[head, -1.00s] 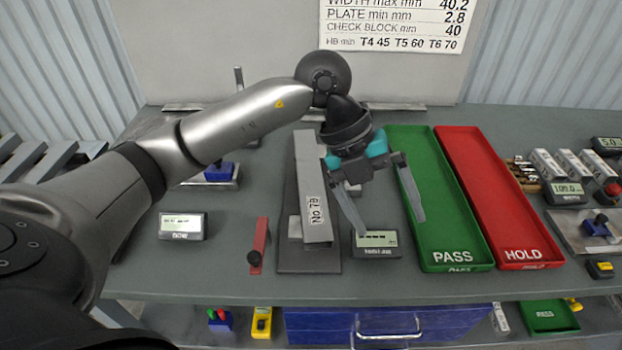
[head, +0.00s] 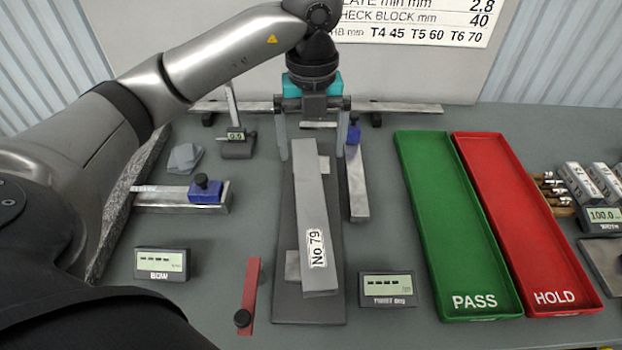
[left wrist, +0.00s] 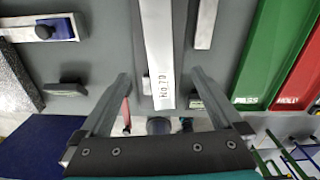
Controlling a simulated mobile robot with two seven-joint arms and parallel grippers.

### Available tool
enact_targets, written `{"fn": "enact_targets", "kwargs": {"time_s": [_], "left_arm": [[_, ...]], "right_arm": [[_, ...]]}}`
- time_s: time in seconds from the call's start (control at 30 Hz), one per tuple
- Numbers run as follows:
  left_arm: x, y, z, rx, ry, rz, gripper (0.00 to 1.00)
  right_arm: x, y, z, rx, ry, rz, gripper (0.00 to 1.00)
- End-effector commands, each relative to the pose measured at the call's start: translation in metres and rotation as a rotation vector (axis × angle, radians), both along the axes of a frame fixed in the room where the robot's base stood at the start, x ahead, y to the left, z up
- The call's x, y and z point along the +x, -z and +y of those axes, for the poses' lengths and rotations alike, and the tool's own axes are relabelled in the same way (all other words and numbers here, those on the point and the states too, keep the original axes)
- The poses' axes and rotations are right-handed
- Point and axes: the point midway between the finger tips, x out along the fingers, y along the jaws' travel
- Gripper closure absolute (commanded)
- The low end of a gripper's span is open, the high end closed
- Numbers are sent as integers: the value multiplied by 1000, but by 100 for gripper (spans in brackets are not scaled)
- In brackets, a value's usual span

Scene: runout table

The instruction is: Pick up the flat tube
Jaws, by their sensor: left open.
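The flat tube (head: 313,220) is a long grey rectangular bar with a label reading "No 79" near its front end. It lies on small blocks above a dark base plate (head: 308,312), and it also shows in the left wrist view (left wrist: 158,45). My left gripper (head: 311,156) is open and empty at the far end of the tube, with one finger on either side of the tube's line. In the left wrist view the open fingers (left wrist: 161,77) flank the labelled tube. I cannot tell its exact height above the tube. My right gripper is not in view.
A steel bar gauge with a blue clamp (head: 356,180) stands close right of the tube. Green PASS (head: 487,303) and red HOLD (head: 560,302) trays lie further right. A red lever (head: 250,290) and two small displays stand near the front. Another blue-clamped gauge (head: 205,190) is left.

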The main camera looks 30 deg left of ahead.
Motion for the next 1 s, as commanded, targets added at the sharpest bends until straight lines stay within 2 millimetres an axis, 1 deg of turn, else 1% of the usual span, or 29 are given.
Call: {"fn": "enact_targets", "kwargs": {"time_s": [0.07,0.17,0.27,0.33,0.43,0.5,0.6,0.83,1.0], "left_arm": [[0,1,0,-1,1,1,0],[-1,9,-1,-2,1,4,0],[-1,27,0,-1,2,6,0],[-2,43,0,0,0,7,0],[-1,64,0,-1,0,6,0],[-1,78,0,0,1,5,0],[-1,91,0,-1,0,4,0],[-1,107,0,-1,1,3,0],[0,132,3,0,0,5,0]], "right_arm": [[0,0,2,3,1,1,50],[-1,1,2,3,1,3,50],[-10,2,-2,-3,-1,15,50],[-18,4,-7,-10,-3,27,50],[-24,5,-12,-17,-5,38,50],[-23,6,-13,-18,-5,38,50],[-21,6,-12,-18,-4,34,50],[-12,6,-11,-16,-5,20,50],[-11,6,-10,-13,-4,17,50]]}}
